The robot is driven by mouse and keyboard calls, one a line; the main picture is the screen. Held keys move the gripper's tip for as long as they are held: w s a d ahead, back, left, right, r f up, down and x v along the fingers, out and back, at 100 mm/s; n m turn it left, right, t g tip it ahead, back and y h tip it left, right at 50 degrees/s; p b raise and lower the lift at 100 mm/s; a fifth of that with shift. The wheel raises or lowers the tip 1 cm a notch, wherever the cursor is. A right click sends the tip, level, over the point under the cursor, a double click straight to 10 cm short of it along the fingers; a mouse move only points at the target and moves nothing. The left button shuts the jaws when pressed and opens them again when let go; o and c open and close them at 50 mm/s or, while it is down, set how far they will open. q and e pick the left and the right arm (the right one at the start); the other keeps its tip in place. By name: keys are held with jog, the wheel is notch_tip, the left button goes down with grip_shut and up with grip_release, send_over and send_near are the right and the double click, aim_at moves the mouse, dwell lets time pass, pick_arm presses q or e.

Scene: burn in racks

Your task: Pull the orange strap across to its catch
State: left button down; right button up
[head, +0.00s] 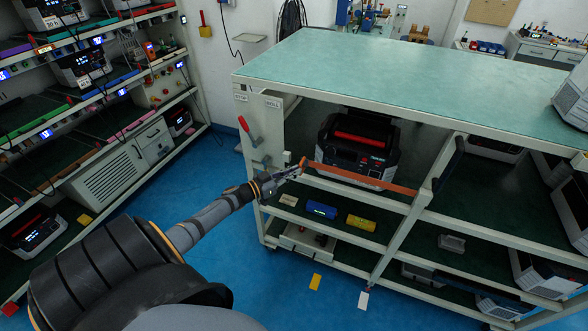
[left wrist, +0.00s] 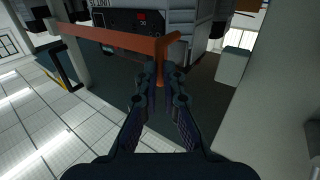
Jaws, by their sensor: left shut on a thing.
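The orange strap (head: 360,180) stretches across the front of the cart's upper shelf bay in the head view, from my left gripper to the post (head: 435,185) on the right. In the left wrist view the strap (left wrist: 115,40) runs from the upper left to its end between my fingers. My left gripper (head: 297,170) is shut on the strap's end, near the cart's left post (head: 270,135). The fingers also show in the left wrist view (left wrist: 160,80). The catch cannot be made out clearly. My right gripper is not in view.
The cart (head: 400,75) has a green top. A black and red device (head: 358,148) sits behind the strap. Blue (head: 321,209) and yellow (head: 361,222) boxes lie on the shelf below. A red-handled lever (head: 246,128) is on the cart's left end. A rack (head: 90,100) stands left, with blue floor between.

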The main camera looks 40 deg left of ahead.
aim_at(306, 161)
pick_arm(q)
jog(key=shift+w+a+r, duration=0.2)
jog(key=shift+w+r, duration=0.1)
jog(key=shift+r, duration=0.15)
jog(key=shift+w+a+r, duration=0.15)
jog(key=shift+w+r, duration=0.15)
jog(key=shift+r, duration=0.15)
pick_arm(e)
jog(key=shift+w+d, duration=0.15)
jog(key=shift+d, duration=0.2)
pick_arm(q)
jog(key=c, duration=1.9)
grip_release()
jog(key=o, duration=0.5)
jog(key=shift+w+a+f, duration=0.1)
jog(key=shift+w+f, duration=0.35)
jog(key=shift+w, duration=0.1)
jog(key=o, duration=0.3)
jog(key=shift+w+f, duration=0.15)
jog(key=shift+w, duration=0.1)
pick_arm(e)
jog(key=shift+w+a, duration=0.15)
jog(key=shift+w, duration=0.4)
pick_arm(q)
jog(key=shift+s, duration=0.25)
jog(key=shift+c, duration=0.6)
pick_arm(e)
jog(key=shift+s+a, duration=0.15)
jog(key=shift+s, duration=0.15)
